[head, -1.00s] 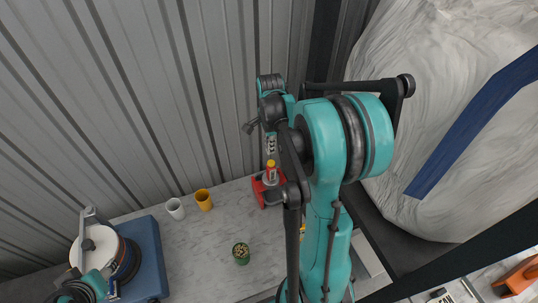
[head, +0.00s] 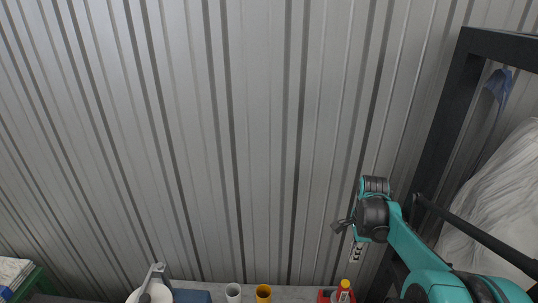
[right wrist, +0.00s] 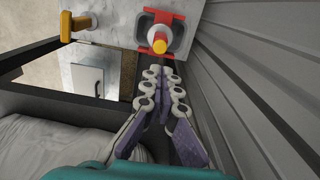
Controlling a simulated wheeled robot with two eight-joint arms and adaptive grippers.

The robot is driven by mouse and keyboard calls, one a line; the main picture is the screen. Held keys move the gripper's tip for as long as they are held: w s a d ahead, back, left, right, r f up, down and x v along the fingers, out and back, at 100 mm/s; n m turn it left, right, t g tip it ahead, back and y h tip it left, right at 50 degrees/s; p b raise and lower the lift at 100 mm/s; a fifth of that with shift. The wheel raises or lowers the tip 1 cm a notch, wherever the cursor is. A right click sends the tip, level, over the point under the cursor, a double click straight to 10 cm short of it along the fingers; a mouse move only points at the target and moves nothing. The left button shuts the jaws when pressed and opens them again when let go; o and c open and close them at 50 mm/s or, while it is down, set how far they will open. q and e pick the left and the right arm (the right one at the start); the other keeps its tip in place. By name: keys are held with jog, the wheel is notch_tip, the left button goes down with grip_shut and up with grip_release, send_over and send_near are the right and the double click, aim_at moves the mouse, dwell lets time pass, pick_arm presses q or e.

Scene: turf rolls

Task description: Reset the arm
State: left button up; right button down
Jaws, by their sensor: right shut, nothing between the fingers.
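My right arm comes in from the lower right of the head view, teal and black. Its right gripper (head: 355,253) hangs in front of the corrugated wall, above the table's back edge. In the right wrist view the gripper (right wrist: 164,76) is shut and empty, its jointed fingers side by side. Beyond the fingertips is a red holder (right wrist: 160,20) with a yellow-topped bottle (right wrist: 160,45). The bottle also shows in the head view (head: 344,285), below the gripper. My left gripper is out of view.
A dark frame (head: 452,120) and a pale bulky sack (head: 500,195) are at the right. The corrugated wall (head: 200,130) fills the back.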

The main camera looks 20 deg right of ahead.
jog(key=s+a+f+n+t+b, duration=0.3)
jog(key=s+a+f+n+b, duration=0.1)
jog(key=a+f+n+b, duration=0.5)
jog(key=s+a+f+n+t+b, duration=0.4)
jog(key=a+f+n+b, duration=0.5)
jog(key=a+n+b, duration=0.3)
jog(key=shift+s+a+f, duration=0.15)
jog(key=shift+s+f, duration=0.15)
jog(key=shift+s, duration=0.5)
